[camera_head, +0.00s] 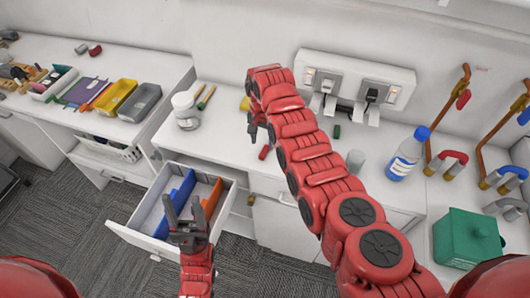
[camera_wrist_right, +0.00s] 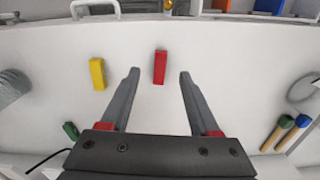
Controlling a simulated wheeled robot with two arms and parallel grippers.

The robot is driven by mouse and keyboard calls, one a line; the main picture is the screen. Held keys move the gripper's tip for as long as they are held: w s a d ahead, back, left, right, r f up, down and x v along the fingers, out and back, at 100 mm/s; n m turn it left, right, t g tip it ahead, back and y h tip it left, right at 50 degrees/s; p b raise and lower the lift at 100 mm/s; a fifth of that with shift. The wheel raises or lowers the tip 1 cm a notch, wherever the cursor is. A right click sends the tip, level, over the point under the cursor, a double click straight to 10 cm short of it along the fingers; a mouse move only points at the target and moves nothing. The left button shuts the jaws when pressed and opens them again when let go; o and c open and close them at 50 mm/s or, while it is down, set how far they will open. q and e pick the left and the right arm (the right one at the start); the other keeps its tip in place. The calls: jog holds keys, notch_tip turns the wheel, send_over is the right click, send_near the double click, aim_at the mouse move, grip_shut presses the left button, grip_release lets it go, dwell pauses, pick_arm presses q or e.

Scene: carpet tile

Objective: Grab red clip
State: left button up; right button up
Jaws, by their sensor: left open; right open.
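The red clip (camera_head: 264,152) is a small red block lying on the white counter near its front edge. In the right wrist view the red clip (camera_wrist_right: 160,67) lies between the lines of my right gripper's two fingertips (camera_wrist_right: 159,76), near their ends. My right gripper (camera_head: 254,128) is open and empty over the counter, partly hidden by its own arm in the head view. The fingers do not appear to touch the clip; their height above it is hard to tell. My left gripper (camera_head: 183,212) is open and empty over the open drawer.
A yellow block (camera_wrist_right: 97,73) and a green piece (camera_wrist_right: 71,130) lie beside the clip. A white-lidded jar (camera_head: 185,110), wooden-handled tools (camera_head: 206,98) and a blue-capped bottle (camera_head: 407,155) stand or lie on the counter. The open drawer (camera_head: 125,235) juts out below.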

aim_at(262, 155)
jog(key=shift+a+f, duration=0.1)
jog(key=shift+f, duration=0.85)
notch_tip(262, 155, down, 4)
jog(key=shift+f+b, duration=0.25)
jog(key=shift+b, duration=1)
jog(key=shift+r, duration=0.1)
jog(key=shift+s, duration=0.1)
grip_shut()
